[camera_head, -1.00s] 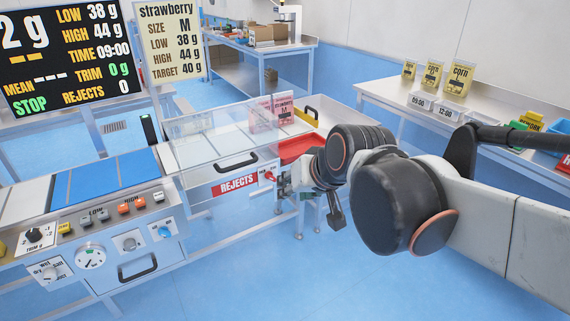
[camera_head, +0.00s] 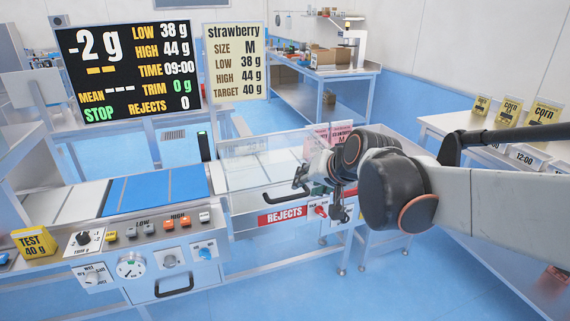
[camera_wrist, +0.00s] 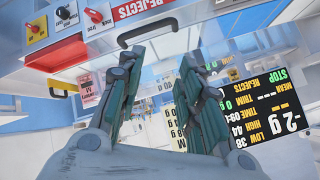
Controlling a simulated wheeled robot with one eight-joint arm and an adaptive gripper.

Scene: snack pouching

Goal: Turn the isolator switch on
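A red rotary knob (camera_head: 321,211) sits on the machine front, just right of the REJECTS label; it also shows at the top of the wrist view (camera_wrist: 94,15). A second switch (camera_wrist: 38,28), with red on it, is further left in the wrist view. Their labels are too small to read, so I cannot tell for sure which is the isolator or how it is set. My gripper (camera_wrist: 160,57) is open and empty, its dark fingers wide apart. It is close in front of the machine by the REJECTS drawer, apart from both knobs. My arm hides part of this area in the head view.
A black drawer handle (camera_wrist: 147,32) is right beyond the fingers. The weigher panel (camera_head: 140,240) has several buttons and dials, including a blue knob (camera_head: 207,253). The black display (camera_head: 130,70) reads STOP. Blue floor lies open in front of the machine.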

